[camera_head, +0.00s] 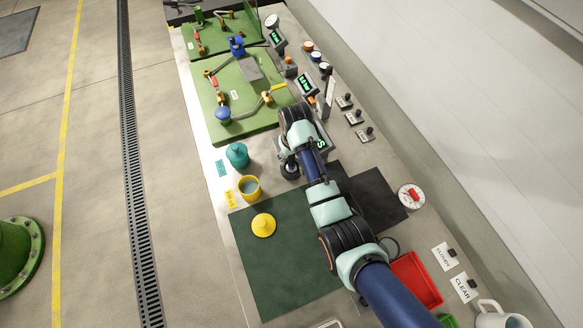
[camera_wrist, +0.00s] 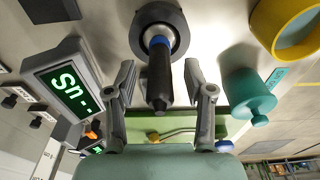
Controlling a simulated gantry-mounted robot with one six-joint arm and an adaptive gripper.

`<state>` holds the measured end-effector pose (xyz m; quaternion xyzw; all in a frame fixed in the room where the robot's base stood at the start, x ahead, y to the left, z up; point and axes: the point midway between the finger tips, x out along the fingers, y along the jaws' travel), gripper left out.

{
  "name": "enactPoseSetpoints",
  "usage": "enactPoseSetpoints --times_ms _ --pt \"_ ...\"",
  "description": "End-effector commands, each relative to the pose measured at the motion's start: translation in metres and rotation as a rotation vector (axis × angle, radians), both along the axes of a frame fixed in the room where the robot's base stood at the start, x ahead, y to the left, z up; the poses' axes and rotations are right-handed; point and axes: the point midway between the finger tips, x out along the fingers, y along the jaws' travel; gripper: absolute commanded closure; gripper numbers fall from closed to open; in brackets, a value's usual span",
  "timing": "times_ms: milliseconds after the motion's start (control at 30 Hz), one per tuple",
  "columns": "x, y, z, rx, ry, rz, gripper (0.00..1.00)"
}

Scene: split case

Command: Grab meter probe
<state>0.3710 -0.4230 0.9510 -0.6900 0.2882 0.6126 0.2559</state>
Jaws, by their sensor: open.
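The meter probe (camera_wrist: 159,82) shows in the wrist view as a black handle with a blue ring, in a round dark base (camera_wrist: 158,28). My gripper (camera_wrist: 158,72) is open, with one finger on each side of the probe. Gaps show between the probe and both fingers. The meter (camera_wrist: 68,84) with a lit green display reading "Sn" stands left of the probe. In the head view my gripper (camera_head: 289,166) is low over the bench beside the meter display (camera_head: 320,144), and my arm hides much of this spot.
A teal lidded pot (camera_head: 237,155) and a yellow cup (camera_head: 249,187) stand close to the gripper. A yellow lid (camera_head: 263,225) lies on the dark green mat (camera_head: 275,277). Green boards (camera_head: 238,117) with valves lie farther up the bench. A red tray (camera_head: 418,281) is at lower right.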

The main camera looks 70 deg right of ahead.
Motion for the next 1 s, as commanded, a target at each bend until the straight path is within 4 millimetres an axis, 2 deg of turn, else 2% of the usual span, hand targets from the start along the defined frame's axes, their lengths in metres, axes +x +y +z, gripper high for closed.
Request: enactPoseSetpoints --times_ms 267,567,1000 --pt "0.0008 -0.0005 -0.0045 -0.001 -0.001 0.0 0.49" --pt "0.0009 -0.0004 -0.0043 -0.001 -0.001 0.0 0.99" --pt "0.0011 -0.0007 -0.0035 -0.002 -0.002 0.0 1.0"
